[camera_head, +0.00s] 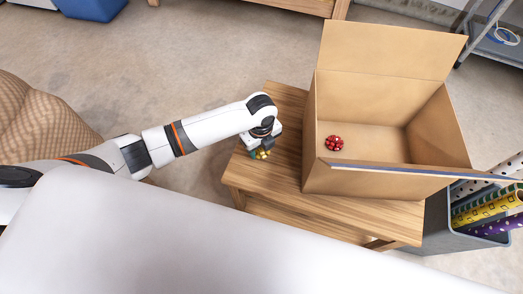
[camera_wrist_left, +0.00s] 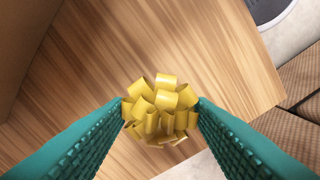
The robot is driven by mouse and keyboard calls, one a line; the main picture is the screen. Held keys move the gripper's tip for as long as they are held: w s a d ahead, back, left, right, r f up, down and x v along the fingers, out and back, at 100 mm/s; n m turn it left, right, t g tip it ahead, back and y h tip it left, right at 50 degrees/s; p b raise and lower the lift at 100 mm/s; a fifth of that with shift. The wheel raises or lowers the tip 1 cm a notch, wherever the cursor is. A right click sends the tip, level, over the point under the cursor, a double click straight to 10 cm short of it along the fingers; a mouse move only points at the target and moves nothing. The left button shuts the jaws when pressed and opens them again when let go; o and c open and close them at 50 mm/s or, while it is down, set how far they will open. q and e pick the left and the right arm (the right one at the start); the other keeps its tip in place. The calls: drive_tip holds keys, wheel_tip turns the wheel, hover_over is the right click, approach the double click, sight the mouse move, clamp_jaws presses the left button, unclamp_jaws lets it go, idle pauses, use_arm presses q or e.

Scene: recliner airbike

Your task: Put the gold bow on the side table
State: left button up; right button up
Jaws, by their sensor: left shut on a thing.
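The gold bow (camera_wrist_left: 160,108) is held between the two teal fingers of my left gripper (camera_wrist_left: 160,115) in the left wrist view. In the head view the gold bow (camera_head: 262,154) shows as a small yellow shape at the tip of my left gripper (camera_head: 260,150). The wooden side table (camera_head: 240,172) is directly beneath the bow, near the table's left edge. Whether the bow touches the tabletop, I cannot tell. My right gripper is not in view.
An open cardboard box (camera_head: 385,100) stands on the table's right part, with a red bow (camera_head: 334,143) inside. A bin with wrapping rolls (camera_head: 485,205) stands right of the table. A brown patterned seat (camera_head: 40,115) is at the left. Bare tabletop lies left of the box.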

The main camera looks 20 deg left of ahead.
use_arm(q)
drive_tip(key=shift+f, duration=1.3)
drive_tip(key=shift+f, duration=0.15)
drive_tip(key=o, duration=0.9)
drive_tip(key=shift+o, duration=0.2)
wheel_tip(320, 180, up, 12)
drive_tip(key=shift+r+p, duration=0.2)
drive_tip(key=shift+p, duration=0.5)
